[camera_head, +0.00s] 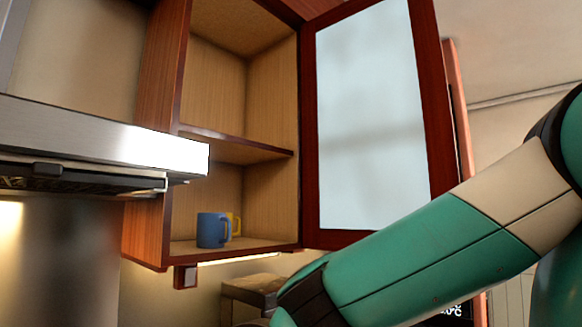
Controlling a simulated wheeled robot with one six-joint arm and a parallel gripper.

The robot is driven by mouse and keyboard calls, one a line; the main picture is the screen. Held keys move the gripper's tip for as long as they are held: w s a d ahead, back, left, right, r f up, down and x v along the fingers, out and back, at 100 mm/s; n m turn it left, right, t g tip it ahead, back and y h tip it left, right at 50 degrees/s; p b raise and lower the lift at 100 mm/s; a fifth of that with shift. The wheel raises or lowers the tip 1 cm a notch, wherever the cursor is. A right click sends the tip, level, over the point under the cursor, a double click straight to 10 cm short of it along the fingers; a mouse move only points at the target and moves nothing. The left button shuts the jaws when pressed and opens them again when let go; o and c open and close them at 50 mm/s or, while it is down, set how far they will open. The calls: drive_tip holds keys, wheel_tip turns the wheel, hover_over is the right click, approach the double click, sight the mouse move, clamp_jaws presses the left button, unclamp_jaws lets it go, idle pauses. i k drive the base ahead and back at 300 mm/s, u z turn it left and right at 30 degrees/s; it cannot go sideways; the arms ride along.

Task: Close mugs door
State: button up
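The mugs cabinet (157,150) hangs on the wall left of centre, with a middle shelf and wooden inner walls. Its door (308,160), a red-brown frame around a pale glass pane (368,110), stands wide open, swung to the right. A blue mug (211,230) stands on the cabinet's bottom board, with a yellow mug (236,223) partly hidden behind it. My green and beige arm crosses the lower right, in front of the door's lower right part. My gripper is outside the view.
A metal range hood (100,140) juts out left of the cabinet, close to its side. A lit strip (240,257) runs under the cabinet. A box-like object (250,290) sits below it, partly hidden by my arm. The space in front of the open cabinet is clear.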

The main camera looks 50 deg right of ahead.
sight(380, 143)
drive_tip(key=z, duration=3.25)
drive_tip(key=i, duration=3.25)
drive_tip(key=u, duration=4.4)
